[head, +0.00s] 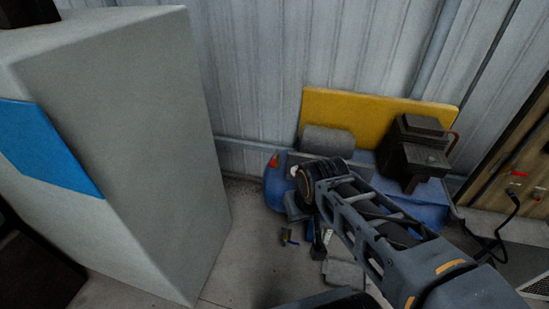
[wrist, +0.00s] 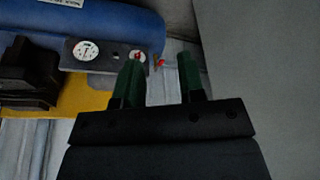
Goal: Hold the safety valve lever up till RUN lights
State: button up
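A small red lever (wrist: 160,62) on a brassy fitting shows in the wrist view beside the grey gauge panel (wrist: 109,68) of the blue tank (wrist: 120,18). A red part (head: 273,160) shows at the tank's left end in the head view. My gripper (wrist: 162,59) is open. Its two green fingers are apart, and the lever appears in the gap between their tips. I cannot tell whether they touch it or how far beyond them it lies. My arm hides part of the blue tank (head: 428,203) in the head view. I cannot make out a RUN light.
A large grey cabinet (head: 130,130) with a blue panel stands close on the left. A yellow board (head: 345,110) and black motor unit (head: 412,150) sit behind and on the tank. A wooden board (head: 515,150) with red parts and a cable is at right.

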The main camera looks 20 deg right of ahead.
aim_at(272, 163)
jog(key=k, duration=0.5)
jog(key=z, duration=0.95)
jog(key=i, duration=0.9)
jog(key=u, duration=2.5)
